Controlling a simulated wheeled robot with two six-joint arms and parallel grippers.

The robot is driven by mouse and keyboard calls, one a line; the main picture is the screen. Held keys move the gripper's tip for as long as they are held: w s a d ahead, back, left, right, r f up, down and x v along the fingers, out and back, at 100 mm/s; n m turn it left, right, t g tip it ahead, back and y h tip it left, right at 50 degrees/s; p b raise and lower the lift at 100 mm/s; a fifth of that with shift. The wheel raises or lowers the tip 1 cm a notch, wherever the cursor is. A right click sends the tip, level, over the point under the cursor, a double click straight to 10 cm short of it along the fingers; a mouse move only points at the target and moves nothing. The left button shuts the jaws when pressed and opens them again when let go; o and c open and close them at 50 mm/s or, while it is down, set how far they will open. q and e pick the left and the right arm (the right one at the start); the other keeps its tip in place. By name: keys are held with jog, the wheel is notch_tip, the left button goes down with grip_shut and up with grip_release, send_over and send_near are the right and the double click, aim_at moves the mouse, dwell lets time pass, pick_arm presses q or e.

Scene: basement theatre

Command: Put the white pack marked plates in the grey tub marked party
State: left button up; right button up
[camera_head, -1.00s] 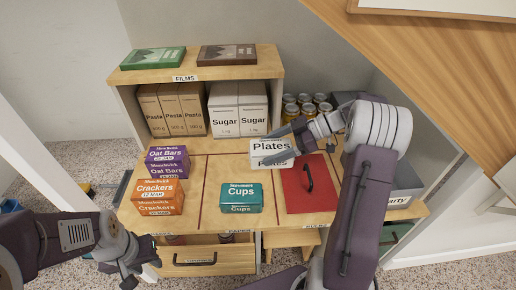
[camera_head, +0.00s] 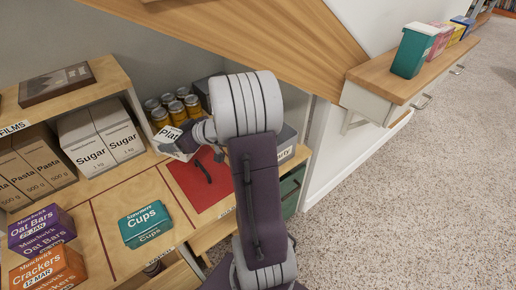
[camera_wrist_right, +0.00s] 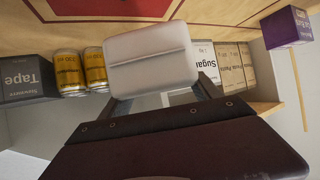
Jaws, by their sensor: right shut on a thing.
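The white pack marked Plates (camera_head: 168,139) is held up at the back of the worktop, beyond the red panel. It also shows in the right wrist view (camera_wrist_right: 148,57), between the two fingers. My right gripper (camera_head: 184,142) is shut on it; its fingers also show in the right wrist view (camera_wrist_right: 160,98). The grey tub (camera_head: 287,142) stands at the worktop's right end, its label showing only "arty". My right arm hides much of the tub, and its inside cannot be seen. My left gripper is out of view.
A teal Cups pack (camera_head: 146,224) stands on the worktop, left of the red panel with a handle (camera_head: 192,186). A sloping wooden ceiling (camera_head: 250,40) hangs over the right side. The carpet at right is clear.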

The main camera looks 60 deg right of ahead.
jog(key=s+d+r+m+h, duration=0.3)
jog(key=s+r+m+h, duration=0.3)
jog(key=s, duration=0.4)
jog(key=s+d+p, duration=0.2)
jog(key=s+d, duration=0.1)
jog(key=d, duration=0.6)
jog(key=s+d+p, duration=0.1)
jog(key=s+d, duration=0.1)
jog(key=d, duration=0.7)
jog(key=f+b, duration=0.1)
jog(key=f, duration=0.3)
jog(key=d+f+b, duration=0.1)
jog(key=f+b, duration=0.1)
jog(key=f, duration=0.1)
jog(key=f+b, duration=0.2)
jog(key=f, duration=0.2)
jog(key=shift+s+d+f, duration=0.3)
jog(key=shift+s, duration=0.05)
jog(key=shift+d, duration=0.1)
jog(key=shift+r, duration=0.1)
